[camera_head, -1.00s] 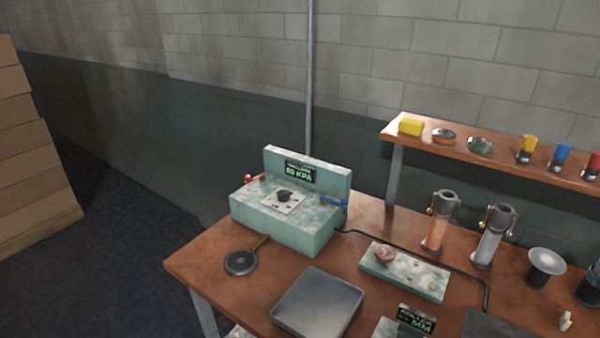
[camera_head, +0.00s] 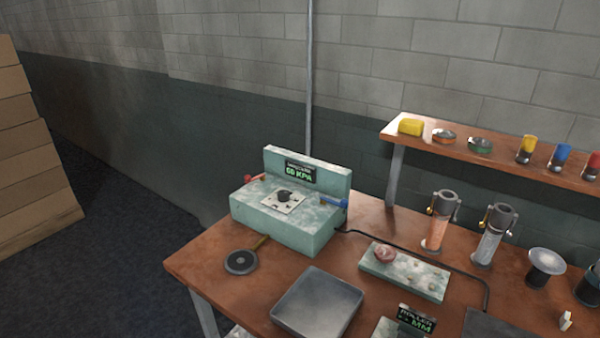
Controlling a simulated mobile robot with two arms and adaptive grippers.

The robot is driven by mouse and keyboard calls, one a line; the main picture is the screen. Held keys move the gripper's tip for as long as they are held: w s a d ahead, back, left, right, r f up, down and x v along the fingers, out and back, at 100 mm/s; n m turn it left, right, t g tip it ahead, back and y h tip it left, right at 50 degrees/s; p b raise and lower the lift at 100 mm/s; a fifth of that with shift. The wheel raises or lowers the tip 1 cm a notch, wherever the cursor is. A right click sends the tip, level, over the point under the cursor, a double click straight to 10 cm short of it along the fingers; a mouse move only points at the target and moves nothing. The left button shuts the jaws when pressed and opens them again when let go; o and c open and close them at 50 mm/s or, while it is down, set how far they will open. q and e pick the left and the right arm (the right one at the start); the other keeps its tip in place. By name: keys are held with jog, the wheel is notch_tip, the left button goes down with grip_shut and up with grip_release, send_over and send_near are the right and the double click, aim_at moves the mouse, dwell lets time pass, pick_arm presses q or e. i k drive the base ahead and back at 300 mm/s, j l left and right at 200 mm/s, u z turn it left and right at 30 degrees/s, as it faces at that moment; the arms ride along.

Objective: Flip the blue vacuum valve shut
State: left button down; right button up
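The blue vacuum valve (camera_head: 335,202) is a small lever on the right end of the pale green vacuum box (camera_head: 300,238). Its blue handle points to the right, past the box's edge. The box has a black knob (camera_head: 285,196) on a white plate, and a display (camera_head: 300,172) on its upright back panel with green text that appears to read 60 KPA. A second lever with a red tip (camera_head: 249,179) is on the box's left end. Neither of my grippers is in view.
A round dark paddle (camera_head: 241,262) lies at the table's left edge. Two glass cylinders stand at right, below a raised shelf (camera_head: 490,158).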

aim_at(344, 201)
jog(key=l+z, duration=0.75)
jog(key=k+j, duration=0.05)
jog(key=j, duration=0.05)
